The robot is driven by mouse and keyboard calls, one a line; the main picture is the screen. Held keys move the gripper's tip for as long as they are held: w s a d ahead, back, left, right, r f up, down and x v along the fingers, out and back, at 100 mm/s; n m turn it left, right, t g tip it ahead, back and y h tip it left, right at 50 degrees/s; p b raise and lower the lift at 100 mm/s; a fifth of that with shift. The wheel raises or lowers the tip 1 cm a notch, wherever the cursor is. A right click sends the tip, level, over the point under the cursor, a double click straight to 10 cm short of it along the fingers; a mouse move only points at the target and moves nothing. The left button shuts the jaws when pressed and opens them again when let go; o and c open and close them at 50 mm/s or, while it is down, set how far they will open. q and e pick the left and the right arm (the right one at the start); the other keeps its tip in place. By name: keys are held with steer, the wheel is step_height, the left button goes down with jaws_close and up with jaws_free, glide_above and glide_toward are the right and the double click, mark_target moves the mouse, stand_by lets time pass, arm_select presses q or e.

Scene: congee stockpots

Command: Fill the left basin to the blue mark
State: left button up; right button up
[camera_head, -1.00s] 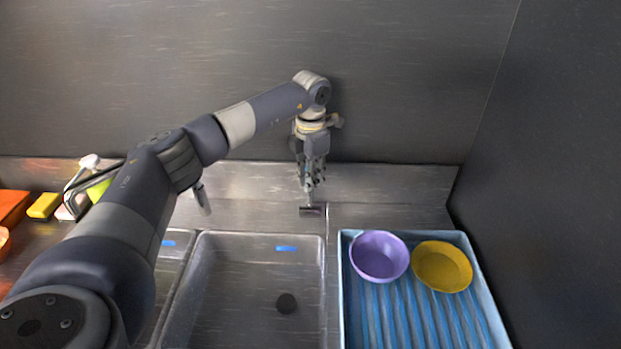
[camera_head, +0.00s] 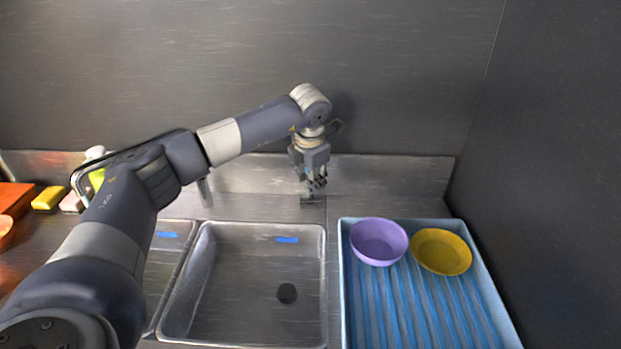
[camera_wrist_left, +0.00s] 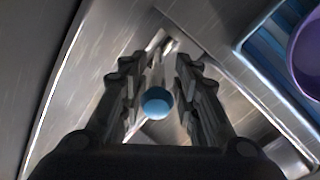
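My left gripper (camera_head: 316,184) points down behind the basins, just above a small dark metal fitting (camera_head: 312,199) on the back ledge. In the left wrist view the gripper (camera_wrist_left: 158,88) has its fingers apart, with a round blue-ended piece (camera_wrist_left: 157,103) between them; I cannot tell whether they touch it. The left basin (camera_head: 152,290) is mostly hidden by my arm; its blue mark (camera_head: 166,235) shows on the back wall. I cannot make out water in it. My right gripper is not in view.
The right basin (camera_head: 225,290) has a dark drain, its own blue mark (camera_head: 287,240) and no visible water. A blue tray (camera_head: 420,320) at right holds a purple bowl (camera_head: 378,243) and a yellow bowl (camera_head: 441,252). Sponges (camera_head: 48,198) lie at far left.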

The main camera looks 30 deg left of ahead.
arm_select(q)
steer(key=v, duration=1.2)
